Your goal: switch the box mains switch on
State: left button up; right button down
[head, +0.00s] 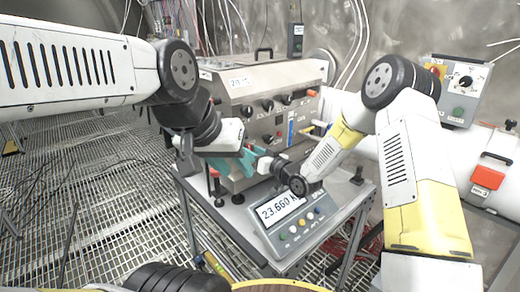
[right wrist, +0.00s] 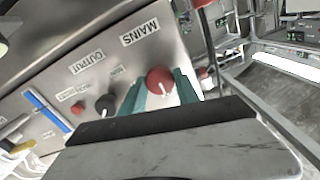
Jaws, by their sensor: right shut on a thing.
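The steel box (head: 268,78) stands on a table in the middle of the head view, its front panel carrying several knobs. In the right wrist view, the red mains switch (right wrist: 160,80) is a round knob with a white pointer mark, below the MAINS label (right wrist: 139,33). The teal fingers of my right gripper (right wrist: 162,92) are on either side of this knob, shut on it. In the head view, my right gripper (head: 258,153) reaches the lower part of the panel and hides the knob. My left gripper (head: 238,165) is close beside it, in front of the box; its finger gap is unclear.
A scale with a lit display (head: 280,208) stands on the table in front of the box. In the right wrist view, a black knob (right wrist: 104,105) and a smaller red knob (right wrist: 78,108) sit near the OUTPUT label. A grey control box (head: 463,88) is at the right.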

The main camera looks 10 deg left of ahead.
jog(key=shift+m, duration=0.3)
jog(key=m, duration=1.7)
dwell(0.4)
jog(key=c, duration=0.9)
grip_release()
jog(key=shift+d, duration=0.1)
